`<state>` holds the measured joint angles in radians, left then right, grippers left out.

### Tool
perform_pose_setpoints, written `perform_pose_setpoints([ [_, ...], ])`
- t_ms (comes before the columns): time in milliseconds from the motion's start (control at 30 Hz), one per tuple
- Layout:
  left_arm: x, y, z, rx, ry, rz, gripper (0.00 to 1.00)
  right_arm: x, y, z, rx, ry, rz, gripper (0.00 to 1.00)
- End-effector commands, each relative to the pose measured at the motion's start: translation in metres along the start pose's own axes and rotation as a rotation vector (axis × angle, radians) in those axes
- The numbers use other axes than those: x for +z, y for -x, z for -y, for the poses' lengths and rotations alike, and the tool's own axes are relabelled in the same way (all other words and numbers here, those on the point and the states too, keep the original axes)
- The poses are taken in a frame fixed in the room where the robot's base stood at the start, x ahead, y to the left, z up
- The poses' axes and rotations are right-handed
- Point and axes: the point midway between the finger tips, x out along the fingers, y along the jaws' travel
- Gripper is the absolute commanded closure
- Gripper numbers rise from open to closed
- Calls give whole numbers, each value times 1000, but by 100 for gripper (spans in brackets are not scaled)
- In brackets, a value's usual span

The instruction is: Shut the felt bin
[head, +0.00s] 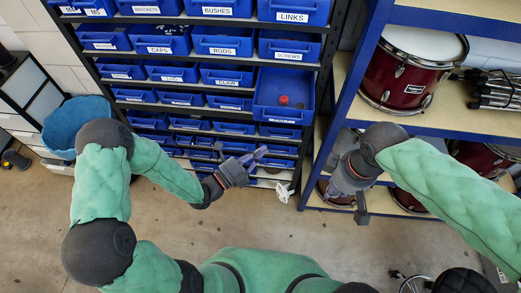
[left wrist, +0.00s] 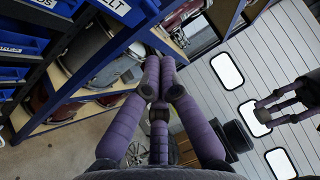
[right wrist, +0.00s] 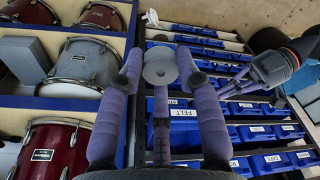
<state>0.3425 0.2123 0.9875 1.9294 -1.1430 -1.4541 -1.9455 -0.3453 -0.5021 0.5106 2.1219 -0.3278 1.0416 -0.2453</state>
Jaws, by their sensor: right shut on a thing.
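The bin labelled FELT (right wrist: 183,113) shows in the right wrist view at the drum-shelf side of the bin rack. In the head view a blue bin (head: 268,108) at the rack's right edge sticks out, with small red pieces inside; its label is too small to read, but its place matches. My left gripper (head: 262,152) is in front of the lower bins, below that bin and apart from it; its fingers are together and empty in the left wrist view (left wrist: 155,75). My right gripper (head: 361,205) is shut on a grey round piece (right wrist: 160,66), away from the rack.
The rack holds several rows of labelled blue bins, such as the LINKS bin (head: 292,12). A blue-edged shelf (head: 350,90) with red drums (head: 410,75) stands right of the rack. A blue tub (head: 70,125) stands at left.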

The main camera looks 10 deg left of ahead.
Motion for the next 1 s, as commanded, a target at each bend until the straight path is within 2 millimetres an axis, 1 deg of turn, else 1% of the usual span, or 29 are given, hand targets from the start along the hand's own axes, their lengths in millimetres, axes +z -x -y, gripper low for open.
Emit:
perform_pose_setpoints([
  [33, -1, -10, 1, -2, 0, -6, 100, 0, 3, 0, 0, 0, 0, 75],
  [400, -2, -76, 1, 0, 1, -5, 100, -2, 14, 0, 0, 0, 0, 75],
  [500, 12, -85, 1, 0, 0, 1, 100, -2, 17, 0, 0, 0, 0, 75],
  [633, 22, -95, 0, 2, 2, 0, 100, -2, 19, 0, 0, 0, 0, 75],
  [800, 27, -100, 0, 2, 2, 0, 100, -2, 20, 0, 0, 0, 0, 75],
  [1000, 28, -101, -1, 2, 2, 0, 100, -2, 20, 0, 0, 0, 0, 75],
])
